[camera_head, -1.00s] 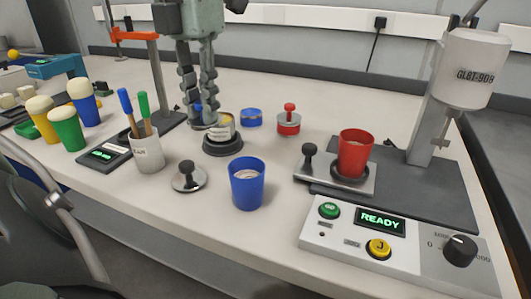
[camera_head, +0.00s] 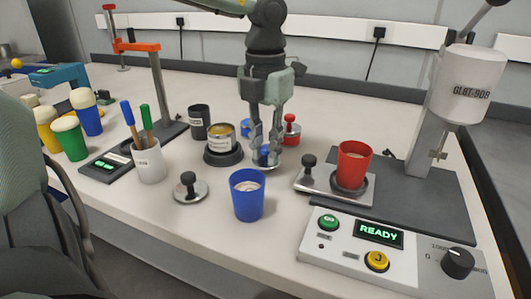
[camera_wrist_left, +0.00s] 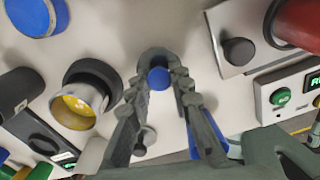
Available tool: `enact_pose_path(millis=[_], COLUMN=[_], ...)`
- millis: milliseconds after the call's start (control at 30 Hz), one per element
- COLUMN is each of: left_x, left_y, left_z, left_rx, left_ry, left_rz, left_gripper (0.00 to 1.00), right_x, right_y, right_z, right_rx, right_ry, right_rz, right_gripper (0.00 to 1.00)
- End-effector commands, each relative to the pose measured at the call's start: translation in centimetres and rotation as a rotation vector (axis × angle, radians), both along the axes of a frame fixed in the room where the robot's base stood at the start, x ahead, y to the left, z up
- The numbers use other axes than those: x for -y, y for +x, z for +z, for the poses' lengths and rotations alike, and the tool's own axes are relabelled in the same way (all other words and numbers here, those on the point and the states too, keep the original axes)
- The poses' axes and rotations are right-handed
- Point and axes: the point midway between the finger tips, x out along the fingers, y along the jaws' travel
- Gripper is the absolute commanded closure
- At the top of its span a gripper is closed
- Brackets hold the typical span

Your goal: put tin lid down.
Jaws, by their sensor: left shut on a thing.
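My left gripper (camera_head: 265,160) is shut on the blue knob of the tin lid (camera_head: 264,154), low over the table between the open tin and the red cup. The knob shows between the fingertips in the left wrist view (camera_wrist_left: 159,78). The fingers hide most of the lid, and I cannot tell whether it touches the table. The open tin (camera_head: 222,132) with yellowish contents stands on a dark round base to the left of the gripper. It also shows in the left wrist view (camera_wrist_left: 78,105). My right gripper is not in view.
A blue cup (camera_head: 247,196) stands in front of the gripper, and a red cup (camera_head: 354,160) to its right. A black-knobbed metal disc (camera_head: 190,190) lies front left.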

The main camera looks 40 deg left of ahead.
Motion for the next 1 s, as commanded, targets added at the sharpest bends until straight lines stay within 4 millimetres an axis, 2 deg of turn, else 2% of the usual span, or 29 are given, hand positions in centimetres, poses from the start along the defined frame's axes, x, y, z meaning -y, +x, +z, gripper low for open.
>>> enact_pose_path(millis=[33, 133, 433, 667, 700, 800, 867, 1000], left_x=[0.0, 0.0, 0.0, 0.0, 0.0, 0.0, 0.0, 0.0], left_y=[-0.1, 0.0, 0.0, 0.0, 0.0, 0.0, 0.0, 0.0], left_z=[-0.9, -1.7, -1.8, -2.0, -1.9, -1.9, -1.9, -1.9], left_rx=[-0.004, -0.001, 0.001, 0.001, 0.001, 0.000, 0.000, 0.000], left_ry=[-0.002, -0.001, -0.001, 0.000, 0.000, 0.000, 0.000, 0.000], left_rz=[0.000, 0.000, 0.000, 0.000, 0.000, 0.000, 0.000, 0.000], left_gripper=[0.99, 0.99, 0.99, 0.99, 0.76, 0.64, 0.59, 0.59], right_x=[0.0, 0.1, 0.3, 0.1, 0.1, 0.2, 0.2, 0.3], right_y=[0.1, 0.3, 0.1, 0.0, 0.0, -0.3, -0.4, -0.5], right_z=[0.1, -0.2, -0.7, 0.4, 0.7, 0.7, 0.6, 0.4], right_rx=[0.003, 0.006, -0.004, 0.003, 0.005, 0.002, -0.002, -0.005], right_ry=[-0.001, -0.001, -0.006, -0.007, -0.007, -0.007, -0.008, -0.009], right_rz=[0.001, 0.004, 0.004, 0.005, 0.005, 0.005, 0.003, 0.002], right_gripper=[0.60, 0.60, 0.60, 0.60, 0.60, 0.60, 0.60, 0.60])
